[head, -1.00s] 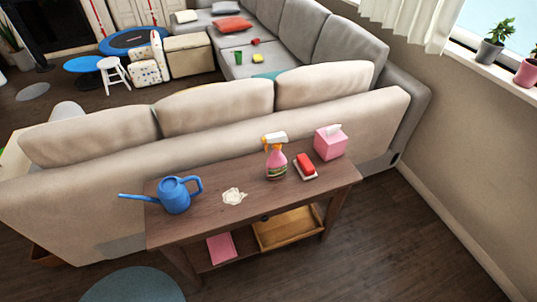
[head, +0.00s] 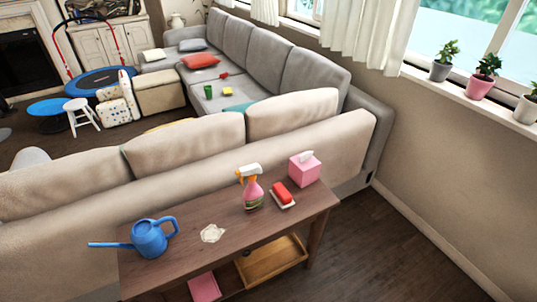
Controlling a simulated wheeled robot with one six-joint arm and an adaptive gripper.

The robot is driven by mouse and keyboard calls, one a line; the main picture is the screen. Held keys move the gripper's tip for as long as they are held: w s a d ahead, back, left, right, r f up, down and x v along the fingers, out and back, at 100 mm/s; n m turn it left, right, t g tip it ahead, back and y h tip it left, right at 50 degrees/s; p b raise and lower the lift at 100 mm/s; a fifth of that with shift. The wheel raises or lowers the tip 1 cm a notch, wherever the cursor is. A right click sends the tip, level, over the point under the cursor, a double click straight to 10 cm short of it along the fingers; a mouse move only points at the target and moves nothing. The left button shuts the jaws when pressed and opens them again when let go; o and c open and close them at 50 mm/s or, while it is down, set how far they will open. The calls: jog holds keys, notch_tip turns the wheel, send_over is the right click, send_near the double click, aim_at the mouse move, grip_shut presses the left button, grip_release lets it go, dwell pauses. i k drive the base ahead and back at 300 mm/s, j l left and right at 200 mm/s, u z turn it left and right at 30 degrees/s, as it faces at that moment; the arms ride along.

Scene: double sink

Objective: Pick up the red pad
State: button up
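A red pad-like block (head: 282,192) sits on a white base (head: 285,202) on the dark wooden console table (head: 240,231), towards its right end. It lies between a pink spray bottle (head: 252,192) and a pink tissue box (head: 304,169), apart from both. A small red item (head: 224,76) also lies on the grey sofa farther back, too small to make out. My gripper is not in the head view, so its state cannot be seen.
A blue watering can (head: 150,238) and a crumpled off-white piece (head: 212,233) are on the table's left half. A wooden tray (head: 270,262) and a pink item (head: 204,288) are on the lower shelf. A beige sofa (head: 180,172) stands behind the table. Bare floor (head: 385,255) lies to the right.

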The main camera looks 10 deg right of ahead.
aim_at(280, 192)
jog(key=i+j+u, duration=0.1)
jog(key=i+j, duration=0.2)
jog(key=i, duration=0.15)
jog(key=i+j+u, duration=0.1)
jog(key=i+j, duration=0.15)
jog(key=i, duration=0.25)
jog(key=i+j+u, duration=0.15)
jog(key=i, duration=0.3)
jog(key=j, duration=0.05)
